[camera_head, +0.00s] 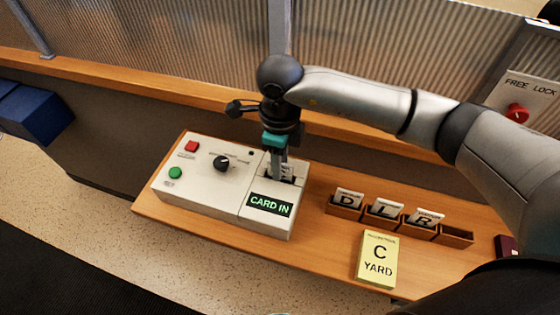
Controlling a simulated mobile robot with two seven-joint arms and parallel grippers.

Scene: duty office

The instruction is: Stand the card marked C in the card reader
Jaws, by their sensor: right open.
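The card reader (252,213) is the right part of a pale console on the wooden desk, and its display (270,205) reads CARD IN. A pale card (288,171) with dark marks stands in its slot, partly hidden by my gripper; I cannot read its letter. My right gripper (279,168) points down over the slot, open, its fingers close to this card; I cannot tell if they touch it. A yellow piece marked C YARD (377,260) is at the desk's front, right of the reader. My left gripper is not in view.
A wooden rack (454,236) right of the reader holds cards D (348,198), L (384,208) and R (424,217); its rightmost compartment is empty. The console's left part (205,183) has a knob and red and green buttons. A ribbed glass screen stands behind.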

